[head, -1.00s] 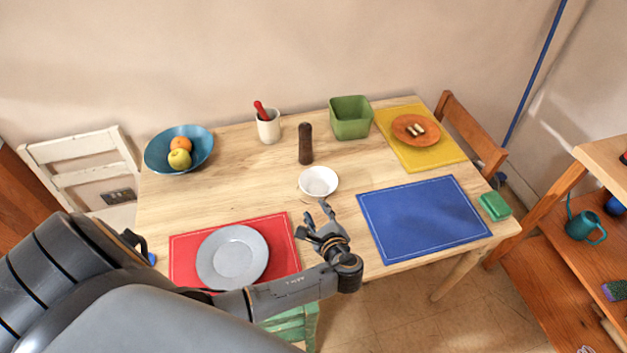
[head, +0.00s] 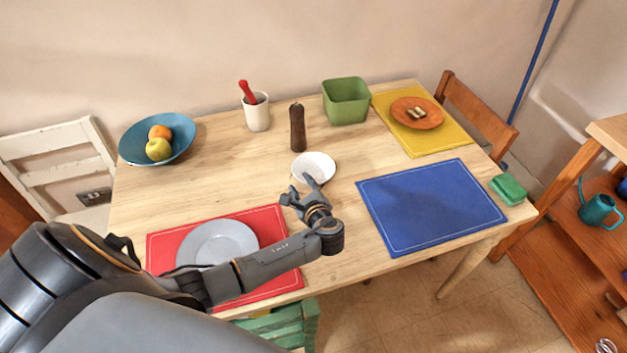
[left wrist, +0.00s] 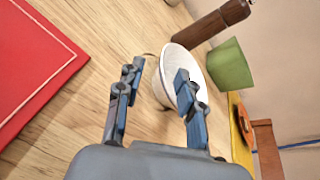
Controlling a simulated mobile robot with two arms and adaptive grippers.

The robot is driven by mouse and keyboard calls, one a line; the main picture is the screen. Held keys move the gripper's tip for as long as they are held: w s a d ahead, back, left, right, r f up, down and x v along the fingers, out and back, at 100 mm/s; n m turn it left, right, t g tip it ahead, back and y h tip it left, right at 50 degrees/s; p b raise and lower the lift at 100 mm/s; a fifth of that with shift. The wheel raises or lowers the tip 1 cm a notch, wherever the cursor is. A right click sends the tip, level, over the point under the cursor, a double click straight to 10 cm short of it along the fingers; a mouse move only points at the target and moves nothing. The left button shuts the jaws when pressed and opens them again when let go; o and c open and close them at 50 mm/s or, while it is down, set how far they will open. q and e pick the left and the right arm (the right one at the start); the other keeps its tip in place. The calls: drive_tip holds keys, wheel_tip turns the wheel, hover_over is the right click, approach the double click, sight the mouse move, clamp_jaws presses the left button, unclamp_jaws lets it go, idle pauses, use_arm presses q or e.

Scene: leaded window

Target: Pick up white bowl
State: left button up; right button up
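The white bowl (head: 314,167) stands upright on the wooden table, between the red and blue placemats. My left gripper (head: 301,190) is at the bowl's near side, its fingers partly covering the near rim in the head view. In the left wrist view the fingers of the left gripper (left wrist: 157,82) are spread apart. The bowl (left wrist: 172,75) lies just beyond them, with the right finger overlapping its rim. Nothing is held between the fingers. I cannot tell whether a finger touches the bowl. My right gripper is not in view.
A dark pepper mill (head: 297,127) stands just behind the bowl. A white cup (head: 257,115) and green bin (head: 346,101) are farther back. A grey plate (head: 218,246) lies on the red placemat (head: 268,222). The blue placemat (head: 430,205) is bare.

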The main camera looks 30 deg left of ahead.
sight(299, 177)
use_arm(q)
drive_tip(key=shift+w+a+f, duration=0.25)
drive_tip(key=shift+w+a, duration=0.15)
drive_tip(key=shift+a, duration=0.05)
drive_tip(key=b+x, duration=0.2)
drive_tip(key=b, duration=0.1)
drive_tip(key=b+x, duration=0.1)
drive_tip(key=x, duration=0.1)
drive_tip(key=shift+w+d+b, duration=0.25)
drive_tip(key=shift+d+b, duration=0.05)
drive_tip(key=shift+w+a, duration=0.3)
drive_tip(key=shift+a, duration=0.05)
drive_tip(key=shift+c, duration=0.5)
drive_tip(key=shift+r, duration=0.1)
clamp_jaws()
